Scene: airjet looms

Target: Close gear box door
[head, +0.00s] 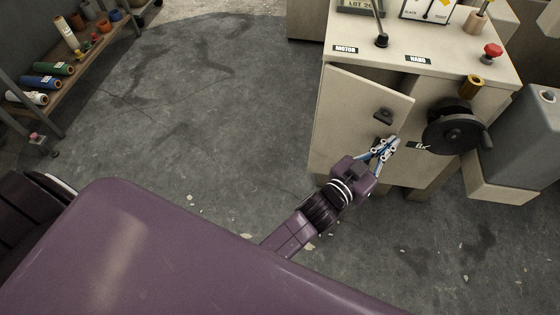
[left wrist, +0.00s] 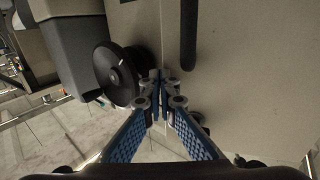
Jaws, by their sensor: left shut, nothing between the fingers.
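The gear box door (head: 352,117) is a beige panel on the front of the beige machine cabinet. It stands ajar, with a dark gap along its top edge. A dark handle (head: 383,116) sits near its right edge. My left gripper (head: 391,142) is shut and empty, just below the handle, close to the door's right side. In the left wrist view the blue fingers of the gripper (left wrist: 161,82) meet in front of the door (left wrist: 250,80), with a dark bar-shaped handle (left wrist: 188,38) above. I cannot tell whether the fingertips touch the door. My right gripper is out of view.
A black handwheel (head: 453,133) stands right of my gripper; it also shows in the left wrist view (left wrist: 118,76). A red button (head: 492,50) and a lever (head: 381,40) are on the cabinet top. A shelf (head: 88,55) with spools is far left. The floor between is clear.

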